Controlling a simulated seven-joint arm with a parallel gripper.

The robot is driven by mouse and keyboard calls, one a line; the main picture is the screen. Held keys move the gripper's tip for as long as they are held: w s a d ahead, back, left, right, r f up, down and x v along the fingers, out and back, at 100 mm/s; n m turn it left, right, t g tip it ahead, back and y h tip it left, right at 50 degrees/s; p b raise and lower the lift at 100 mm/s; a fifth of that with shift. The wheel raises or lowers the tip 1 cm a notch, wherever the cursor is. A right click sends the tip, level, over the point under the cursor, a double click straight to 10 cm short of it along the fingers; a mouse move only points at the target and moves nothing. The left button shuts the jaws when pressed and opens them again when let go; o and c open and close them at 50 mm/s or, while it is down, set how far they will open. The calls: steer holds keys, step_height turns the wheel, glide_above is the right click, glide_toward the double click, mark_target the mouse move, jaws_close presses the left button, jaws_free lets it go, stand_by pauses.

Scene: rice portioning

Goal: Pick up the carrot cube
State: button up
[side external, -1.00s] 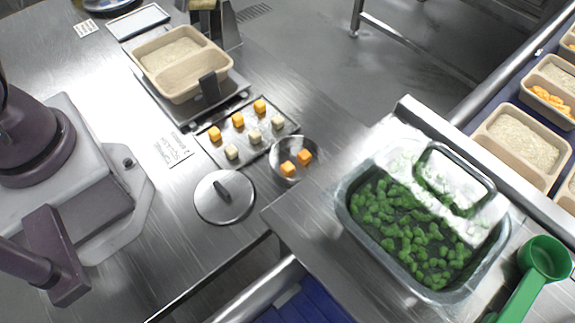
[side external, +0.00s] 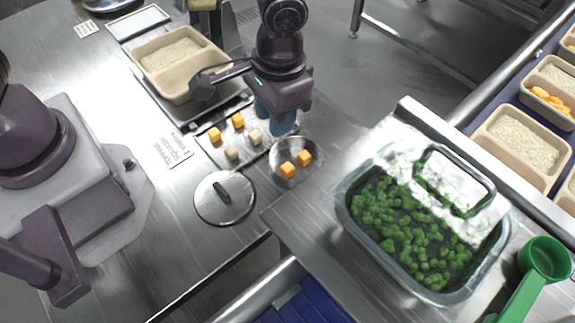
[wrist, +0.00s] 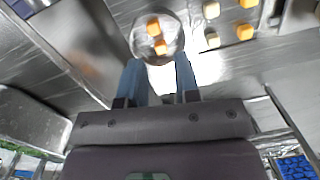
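Two orange carrot cubes (side external: 288,171) lie in the round metal bowl (side external: 274,163); the bowl's cubes (wrist: 153,27) also show in the wrist view. More orange cubes (side external: 238,121) and pale cubes (side external: 232,153) lie on the small metal tray (side external: 213,151). My gripper (side external: 273,115) is over the tray's right part in the side view and hides the cubes there. In the wrist view my gripper (wrist: 158,66) has its two blue fingers apart with nothing between them, pointing toward the bowl. Its height above the tray is unclear.
A round lid (side external: 224,205) lies left of the bowl. A beige rice container (side external: 207,58) stands on a scale behind the tray. A large pan of green pieces (side external: 343,202) is at right, with a green scoop (side external: 545,258). Bare steel lies left of the lid.

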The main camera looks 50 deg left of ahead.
mark_target(290, 165)
steer(key=shift+n+t, duration=0.3)
steer(key=shift+n, duration=0.5)
steer(key=f, duration=0.4)
steer(key=w+d+f, duration=0.1)
steer(key=f, duration=0.3)
steer(key=w+f, duration=0.1)
steer(key=f, duration=0.4)
steer(key=shift+d, duration=0.2)
steer(key=shift+c, duration=0.4)
jaws_close()
